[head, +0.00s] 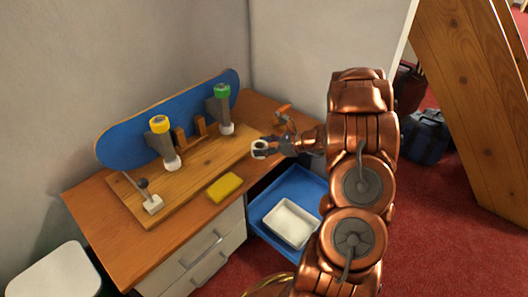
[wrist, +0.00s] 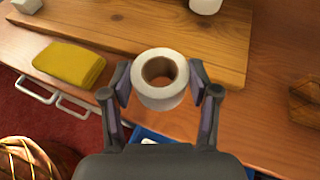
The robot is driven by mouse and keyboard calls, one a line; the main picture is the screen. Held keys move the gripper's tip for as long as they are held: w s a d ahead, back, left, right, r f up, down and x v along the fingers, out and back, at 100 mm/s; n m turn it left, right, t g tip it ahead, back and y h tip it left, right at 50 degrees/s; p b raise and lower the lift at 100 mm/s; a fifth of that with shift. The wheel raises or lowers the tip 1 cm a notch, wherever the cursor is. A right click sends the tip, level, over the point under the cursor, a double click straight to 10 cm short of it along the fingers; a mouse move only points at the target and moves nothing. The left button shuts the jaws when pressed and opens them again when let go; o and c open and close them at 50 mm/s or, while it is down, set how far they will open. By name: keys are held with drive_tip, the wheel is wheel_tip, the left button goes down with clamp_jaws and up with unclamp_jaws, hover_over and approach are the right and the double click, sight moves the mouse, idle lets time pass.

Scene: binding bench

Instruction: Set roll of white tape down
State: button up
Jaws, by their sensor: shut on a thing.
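The roll of white tape (wrist: 151,97) is between the two fingers of my gripper (wrist: 160,88) in the wrist view, with its brown core facing the camera. My gripper is shut on it, a finger on each side. In the head view, the roll (head: 259,149) is at the tip of my gripper (head: 266,149), near the right end of the wooden board (head: 185,185) on the desk (head: 100,210). I cannot tell whether the roll touches the desk.
A blue skateboard deck (head: 120,140) stands behind clamps with yellow (head: 159,125) and green (head: 222,91) tops. A blue tray (head: 262,205) with a white dish (head: 291,223) sits below the desk's right side.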

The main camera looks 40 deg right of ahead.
drive_tip(key=shift+w+d+f, duration=0.2)
drive_tip(key=shift+w+d, duration=0.5)
drive_tip(key=shift+w, duration=0.1)
drive_tip(key=shift+f+b, duration=0.95)
drive_tip(key=shift+f, duration=0.75)
drive_tip(key=o, duration=1.2)
drive_tip(key=shift+f, duration=0.1)
